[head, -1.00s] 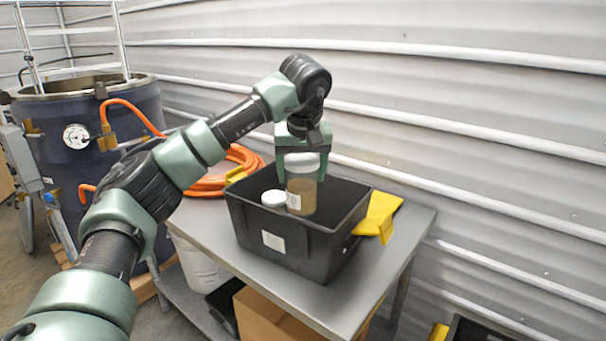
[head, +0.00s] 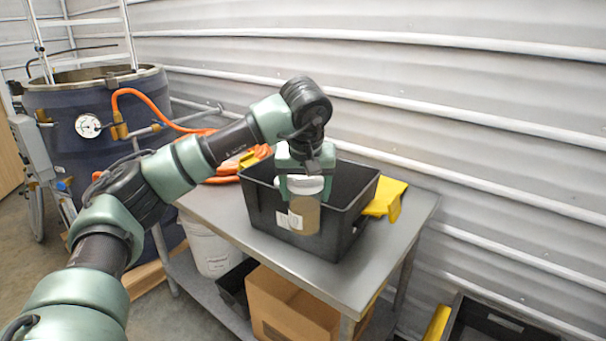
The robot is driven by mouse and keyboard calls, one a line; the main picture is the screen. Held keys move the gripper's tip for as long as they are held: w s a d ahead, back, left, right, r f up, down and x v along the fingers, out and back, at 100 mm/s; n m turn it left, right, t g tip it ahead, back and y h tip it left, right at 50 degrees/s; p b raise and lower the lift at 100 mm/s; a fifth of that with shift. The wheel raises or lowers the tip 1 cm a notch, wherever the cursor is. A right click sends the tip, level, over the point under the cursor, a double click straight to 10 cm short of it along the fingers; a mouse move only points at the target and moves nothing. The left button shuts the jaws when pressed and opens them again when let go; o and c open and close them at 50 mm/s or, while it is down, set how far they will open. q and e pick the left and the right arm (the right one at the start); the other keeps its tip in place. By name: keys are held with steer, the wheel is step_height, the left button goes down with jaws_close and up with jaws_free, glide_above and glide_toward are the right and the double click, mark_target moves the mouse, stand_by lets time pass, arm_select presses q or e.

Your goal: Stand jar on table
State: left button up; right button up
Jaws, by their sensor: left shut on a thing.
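The jar (head: 305,213) has a white lid, brown contents and a white label. My left gripper (head: 303,182) is shut on it near the lid and holds it upright. In the head view the jar overlaps the front wall of the black crate (head: 342,236), so it appears to be on the near side of that wall. I cannot tell whether its bottom touches anything. The crate stands on the grey metal table (head: 375,266), whose top is bare in front of the crate. My right gripper is out of the picture.
A yellow cloth or glove (head: 388,199) lies right of the crate. A cardboard box (head: 285,305) sits on the lower shelf, a white bucket (head: 207,247) stands at left. A ribbed wall (head: 480,130) rises behind.

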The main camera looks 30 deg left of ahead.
arm_select(q)
steer(key=s+d+f+m+h, duration=0.1)
steer(key=s+d+f+m, duration=0.1)
steer(key=s+d+f, duration=0.3)
steer(key=s+d+f+m, duration=0.2)
steer(key=s+d+f, duration=0.4)
steer(key=f, duration=0.6)
steer(key=s+d+f+m+t+h, duration=0.1)
steer(key=s+d+f+m, duration=0.1)
steer(key=s+d+f, duration=0.4)
step_height(320, 180, down, 4)
steer(key=shift+d+r+m+h, duration=0.2)
steer(key=shift+m+h, duration=0.1)
